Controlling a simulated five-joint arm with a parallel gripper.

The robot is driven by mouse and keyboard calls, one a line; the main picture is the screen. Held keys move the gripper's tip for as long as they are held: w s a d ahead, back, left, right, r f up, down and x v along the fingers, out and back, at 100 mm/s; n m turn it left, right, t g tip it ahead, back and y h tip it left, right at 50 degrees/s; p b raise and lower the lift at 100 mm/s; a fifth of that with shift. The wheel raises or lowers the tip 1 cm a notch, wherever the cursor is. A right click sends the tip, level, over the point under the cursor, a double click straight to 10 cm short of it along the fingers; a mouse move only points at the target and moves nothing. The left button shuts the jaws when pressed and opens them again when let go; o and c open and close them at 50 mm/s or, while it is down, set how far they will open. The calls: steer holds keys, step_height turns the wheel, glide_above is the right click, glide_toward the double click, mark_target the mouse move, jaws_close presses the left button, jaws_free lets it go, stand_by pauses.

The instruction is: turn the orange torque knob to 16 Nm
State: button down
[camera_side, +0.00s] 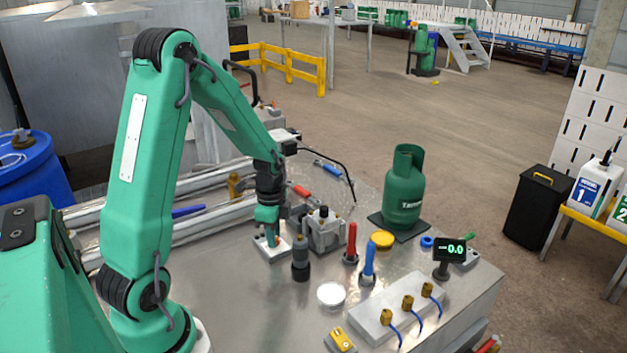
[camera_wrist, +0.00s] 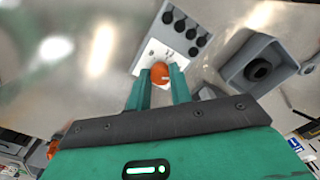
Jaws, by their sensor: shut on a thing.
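The orange torque knob (camera_wrist: 160,72) shows in the wrist view between my two green fingers, on a white plate (camera_wrist: 149,52) with small dark marks. In the side view the white plate (camera_side: 283,251) lies on the metal table. My gripper (camera_wrist: 159,77) points down at the plate and is shut on the knob. In the side view my gripper (camera_side: 270,238) hides most of the knob. The small display (camera_side: 450,249) at the right of the table reads -0.0 in green digits. The scale marks on the plate are too small to read.
A grey vise-like block (camera_side: 325,233) stands just right of my gripper, with a black cylinder (camera_side: 301,262) in front. Red (camera_side: 351,243) and blue (camera_side: 368,264) handled tools stand upright farther right. A green gas cylinder (camera_side: 404,190) stands behind them.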

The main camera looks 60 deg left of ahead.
steer(key=c, duration=1.3)
jaws_free()
steer(key=shift+o, duration=0.2)
steer(key=shift+r, duration=0.1)
steer(key=shift+r, duration=3.85)
steer(key=s+d+r+n+t, duration=0.2)
steer(key=s+d+r+n, duration=0.2)
steer(key=d+r, duration=0.3)
steer(key=s+d+r+n+t, duration=0.3)
steer(key=s+d+r+n, duration=0.2)
steer(key=d, duration=0.4)
steer(key=shift+s+d+r+t, duration=0.35)
steer(key=shift+s+r, duration=0.15)
steer(key=shift+r, duration=0.35)
